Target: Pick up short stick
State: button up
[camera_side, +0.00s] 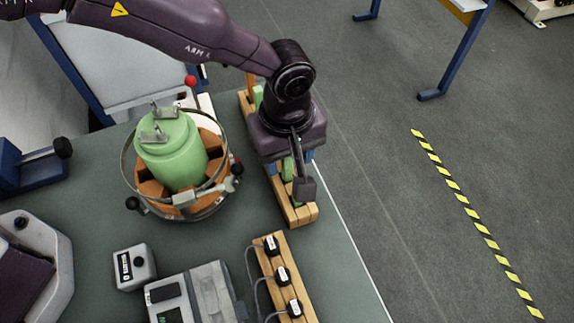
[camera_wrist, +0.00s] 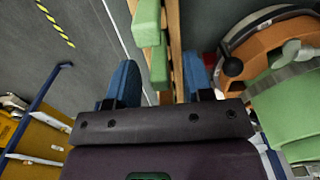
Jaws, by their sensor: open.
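Green sticks stand in a long wooden rack (camera_side: 302,213) at the table's right edge. One green piece (camera_side: 287,168) shows under my gripper (camera_side: 291,164), another farther back (camera_side: 258,96). In the wrist view, a green stick (camera_wrist: 158,66) lies between the blue fingers of my gripper (camera_wrist: 160,80), with a gap on either side. Another green stick (camera_wrist: 146,22) stands farther along the rack (camera_wrist: 174,35). My gripper is open and points down over the rack. My wrist hides much of the rack and sticks, so I cannot tell which stick is the short one.
A green canister (camera_side: 172,155) in an orange holder with a metal ring (camera_side: 225,150) stands close left of the rack. A wooden strip with black plugs (camera_side: 283,275) lies in front. Grey devices (camera_side: 133,267) sit front left.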

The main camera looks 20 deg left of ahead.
grip_shut()
